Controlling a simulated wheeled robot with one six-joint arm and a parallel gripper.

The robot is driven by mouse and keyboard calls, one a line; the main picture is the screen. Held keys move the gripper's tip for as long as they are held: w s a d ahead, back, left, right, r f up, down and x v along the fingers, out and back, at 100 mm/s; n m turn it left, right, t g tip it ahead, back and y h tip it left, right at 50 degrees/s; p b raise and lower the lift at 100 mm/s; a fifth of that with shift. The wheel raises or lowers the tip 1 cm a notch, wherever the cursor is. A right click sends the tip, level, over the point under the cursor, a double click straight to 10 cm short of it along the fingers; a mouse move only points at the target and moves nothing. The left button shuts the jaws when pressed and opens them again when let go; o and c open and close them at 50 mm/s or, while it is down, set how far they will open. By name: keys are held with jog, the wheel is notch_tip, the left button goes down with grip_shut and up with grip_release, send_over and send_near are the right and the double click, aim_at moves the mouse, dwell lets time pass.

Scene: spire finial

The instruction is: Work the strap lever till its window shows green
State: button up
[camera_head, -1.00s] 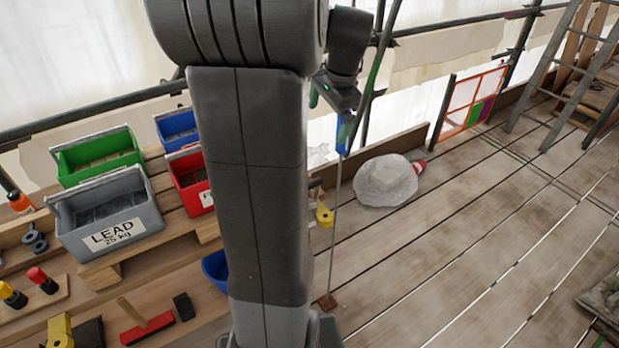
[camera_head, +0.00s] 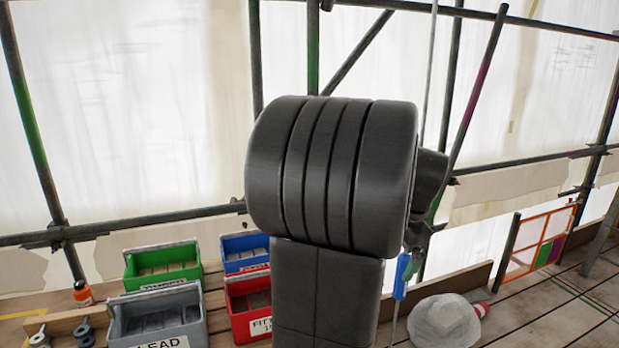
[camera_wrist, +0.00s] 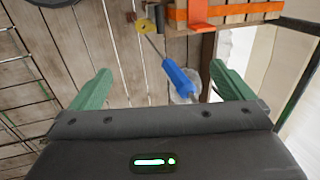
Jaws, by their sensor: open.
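My gripper (camera_wrist: 160,67) is open in the wrist view, its two green fingers spread wide with nothing held. An orange strap (camera_wrist: 240,12) crosses wooden slats at the top of the wrist view, beyond the fingertips. An upright orange piece (camera_wrist: 200,12) on it may be the strap lever; I cannot make out its window. In the head view my arm hides the middle, and I cannot clearly make out my gripper there.
A blue tool with a thin rod (camera_wrist: 180,78) appears between my fingers, apart from them; its blue body (camera_head: 402,275) hangs beside my arm. A pale boulder (camera_head: 445,320) lies at lower right. Green (camera_head: 162,262), grey (camera_head: 157,312) and red (camera_head: 250,300) bins stand left.

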jog(key=b+x, duration=0.4)
jog(key=x, duration=0.2)
jog(key=shift+f, duration=0.35)
jog(key=shift+w+f+b, duration=0.1)
jog(key=shift+f+b, duration=0.05)
jog(key=shift+b, duration=0.2)
